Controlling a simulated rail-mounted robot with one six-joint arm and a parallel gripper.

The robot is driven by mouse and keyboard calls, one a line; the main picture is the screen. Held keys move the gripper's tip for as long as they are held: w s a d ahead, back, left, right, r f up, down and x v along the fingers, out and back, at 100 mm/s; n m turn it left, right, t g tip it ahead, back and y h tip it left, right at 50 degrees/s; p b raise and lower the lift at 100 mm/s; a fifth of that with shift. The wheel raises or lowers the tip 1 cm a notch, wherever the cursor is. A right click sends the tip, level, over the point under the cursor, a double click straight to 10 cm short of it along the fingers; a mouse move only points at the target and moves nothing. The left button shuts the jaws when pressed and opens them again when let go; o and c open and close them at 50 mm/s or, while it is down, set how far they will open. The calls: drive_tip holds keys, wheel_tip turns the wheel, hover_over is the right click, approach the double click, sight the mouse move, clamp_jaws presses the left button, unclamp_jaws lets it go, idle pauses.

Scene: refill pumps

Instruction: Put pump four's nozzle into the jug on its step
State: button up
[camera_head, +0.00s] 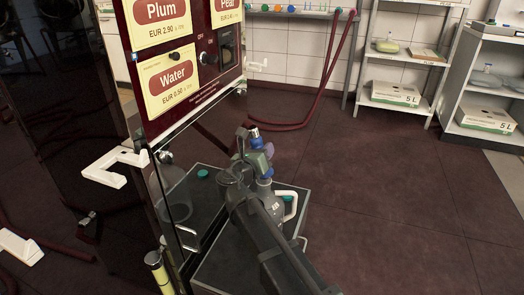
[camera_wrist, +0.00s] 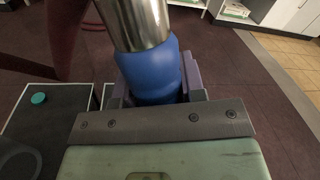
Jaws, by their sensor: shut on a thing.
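My gripper (camera_head: 258,150) is shut on a blue nozzle with a bright metal spout (camera_head: 254,133). In the wrist view the blue nozzle body (camera_wrist: 150,75) sits between the jaws (camera_wrist: 158,88), and its metal spout (camera_wrist: 138,22) points away from the gripper, up the picture. In the head view the spout points upward. A greyish jug (camera_head: 270,203) with a white handle (camera_head: 291,208) stands on the dark step (camera_head: 218,270), just beyond and below my gripper. My arm hides part of the jug, and its mouth is not clear. The nozzle appears above the jug, not in it.
The pump cabinet (camera_head: 190,75) with Plum, Pear and Water labels stands close left. White holders (camera_head: 115,165) jut from it. A teal cap (camera_head: 203,173) lies on the step. A dark red hose (camera_head: 325,85) hangs behind. Shelves (camera_head: 400,60) stand back right; the right floor is clear.

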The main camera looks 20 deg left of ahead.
drive_tip(key=shift+f+b, duration=0.5)
drive_tip(key=shift+f, duration=0.15)
drive_tip(key=o, duration=1.1)
drive_tip(key=shift+r, duration=0.1)
drive_tip(key=shift+s, duration=0.1)
drive_tip(key=s+a, duration=0.1)
drive_tip(key=s, duration=0.9)
drive_tip(key=shift+s+a, duration=0.25)
drive_tip(key=shift+a, duration=0.15)
